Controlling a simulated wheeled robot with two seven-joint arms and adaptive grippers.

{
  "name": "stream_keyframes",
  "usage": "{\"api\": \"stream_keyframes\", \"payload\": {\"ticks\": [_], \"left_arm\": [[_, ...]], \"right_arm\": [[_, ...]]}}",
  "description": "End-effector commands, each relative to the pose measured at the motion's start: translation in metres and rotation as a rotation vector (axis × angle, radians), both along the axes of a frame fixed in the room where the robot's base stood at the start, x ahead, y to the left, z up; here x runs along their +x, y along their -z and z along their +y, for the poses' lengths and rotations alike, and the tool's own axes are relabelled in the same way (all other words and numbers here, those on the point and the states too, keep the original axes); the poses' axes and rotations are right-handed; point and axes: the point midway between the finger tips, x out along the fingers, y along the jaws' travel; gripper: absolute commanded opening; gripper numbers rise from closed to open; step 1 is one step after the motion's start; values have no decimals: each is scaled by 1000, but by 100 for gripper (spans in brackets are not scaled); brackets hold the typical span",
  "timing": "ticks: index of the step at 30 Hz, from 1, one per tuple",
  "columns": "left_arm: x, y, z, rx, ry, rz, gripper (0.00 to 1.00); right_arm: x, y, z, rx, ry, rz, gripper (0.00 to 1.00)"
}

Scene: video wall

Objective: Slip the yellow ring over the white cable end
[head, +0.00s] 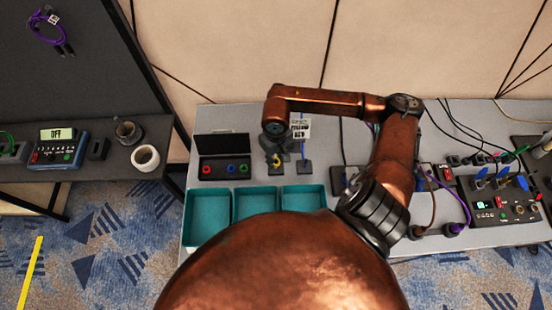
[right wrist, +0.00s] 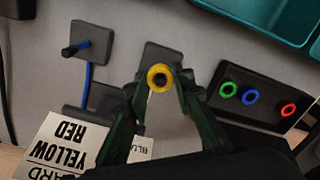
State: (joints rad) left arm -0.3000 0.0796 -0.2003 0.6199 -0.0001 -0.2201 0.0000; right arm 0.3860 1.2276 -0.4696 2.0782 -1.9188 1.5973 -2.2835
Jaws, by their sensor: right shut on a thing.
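My right gripper (head: 277,148) points down over the bench and also shows in the right wrist view (right wrist: 160,84). Its two dark fingers are shut on the yellow ring (right wrist: 150,77), gripping it from both sides. The yellow ring (head: 274,163) is small in the head view. In the right wrist view it lies in front of a dark holder plate (right wrist: 157,51), and its hole looks dark. A pale strip below the ring may be the white cable (right wrist: 153,104). I cannot tell whether the ring is around the cable end or only above it.
A dark case (head: 212,169) beside the gripper holds a green, a blue and a red ring. A blue cable (right wrist: 88,76) stands in a neighbouring holder. Teal trays (head: 207,190) line the bench front. Printed cards (right wrist: 62,142) partly cover the wrist view.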

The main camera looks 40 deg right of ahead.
Motion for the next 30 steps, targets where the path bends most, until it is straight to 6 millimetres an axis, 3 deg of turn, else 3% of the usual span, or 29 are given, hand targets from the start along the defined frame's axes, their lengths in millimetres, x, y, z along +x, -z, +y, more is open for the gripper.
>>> {"api": "stream_keyframes", "payload": {"ticks": [2, 3, 12, 23, 30], "left_arm": [[0, 0, 0, 0, 0, 0, 40], [0, 0, 0, 0, 0, 0, 40], [0, 0, 0, 0, 0, 0, 40], [-1, 0, 3, 3, 0, 1, 40], [0, 0, 1, 1, 0, 0, 40]], "right_arm": [[0, 0, 0, 0, 0, 0, 15], [0, 0, 0, 0, 0, 0, 23], [0, 0, 0, 0, 0, 0, 43], [0, -7, 0, 0, -1, -1, 43], [2, -50, -1, -3, -1, -6, 43]]}}
